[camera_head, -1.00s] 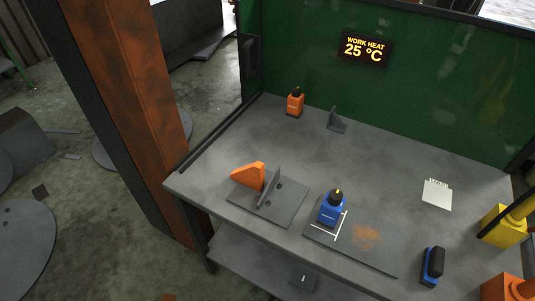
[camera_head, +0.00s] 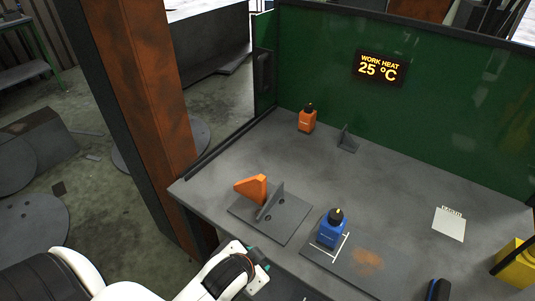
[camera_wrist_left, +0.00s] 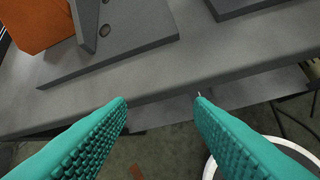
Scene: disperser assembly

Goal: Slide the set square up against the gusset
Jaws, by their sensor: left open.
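The orange set square (camera_head: 252,187) stands on a dark grey base plate (camera_head: 287,231). Beside it on the same plate is the upright grey gusset (camera_head: 270,203); I cannot tell whether they touch. In the left wrist view, the orange set square (camera_wrist_left: 30,22) is at the top left, with the grey gusset (camera_wrist_left: 87,20) to its right and the plate (camera_wrist_left: 130,35) below. My left gripper (camera_wrist_left: 162,103) is open and empty, its teal fingers apart over the table's front edge. In the head view it (camera_head: 258,262) is in front of the plate. My right gripper is not in view.
A blue bottle-like object (camera_head: 332,230) stands on a second marked plate (camera_head: 345,264) to the right. An orange one (camera_head: 307,120) and a small dark bracket (camera_head: 347,140) stand at the back. A yellow object (camera_head: 517,265) is at the right. The table's middle is clear.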

